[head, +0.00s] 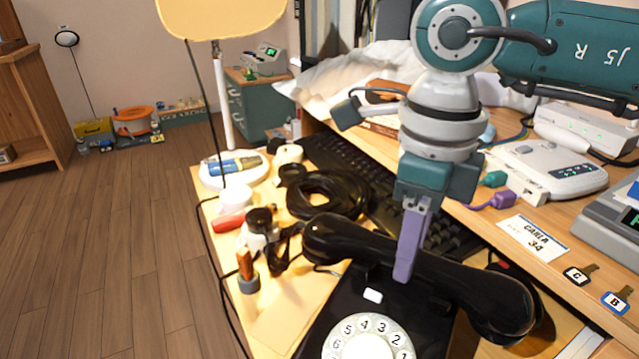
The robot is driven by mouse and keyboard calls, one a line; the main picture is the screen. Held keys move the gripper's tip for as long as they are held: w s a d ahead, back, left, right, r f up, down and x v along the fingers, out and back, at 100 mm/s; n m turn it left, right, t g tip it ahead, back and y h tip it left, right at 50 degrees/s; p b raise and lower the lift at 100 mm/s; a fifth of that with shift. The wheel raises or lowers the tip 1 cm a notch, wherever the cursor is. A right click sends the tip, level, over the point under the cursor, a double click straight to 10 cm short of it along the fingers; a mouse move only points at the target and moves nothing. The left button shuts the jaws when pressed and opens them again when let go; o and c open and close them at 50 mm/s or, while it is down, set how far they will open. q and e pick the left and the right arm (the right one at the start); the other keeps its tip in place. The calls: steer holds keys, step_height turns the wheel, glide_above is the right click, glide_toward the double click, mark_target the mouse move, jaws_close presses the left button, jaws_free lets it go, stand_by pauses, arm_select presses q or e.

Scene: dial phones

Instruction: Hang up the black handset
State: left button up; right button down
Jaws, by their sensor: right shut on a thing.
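The black handset (462,277) lies across the head view, above the back of the black dial phone. My right gripper (408,262) comes down from above and is shut on the middle of the handset's grip. The phone's body (335,305) shows at the bottom, with its white dial (368,344) cut off by the lower edge. The handset hides the cradle, so I cannot tell whether it touches it or hangs just above. My left gripper is not in view.
Black coiled cable (322,196), a red-handled tool (228,222) and small parts crowd the desk left of the phone. A dark keyboard (345,165) lies behind. A raised shelf at right holds a grey-white device (548,165), a paper label (532,238) and key tags (615,302).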

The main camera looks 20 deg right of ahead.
steer(key=shift+c, duration=2.1)
jaws_free()
step_height(320, 180, up, 10)
steer(key=p, duration=0.1)
steer(key=shift+p, duration=0.4)
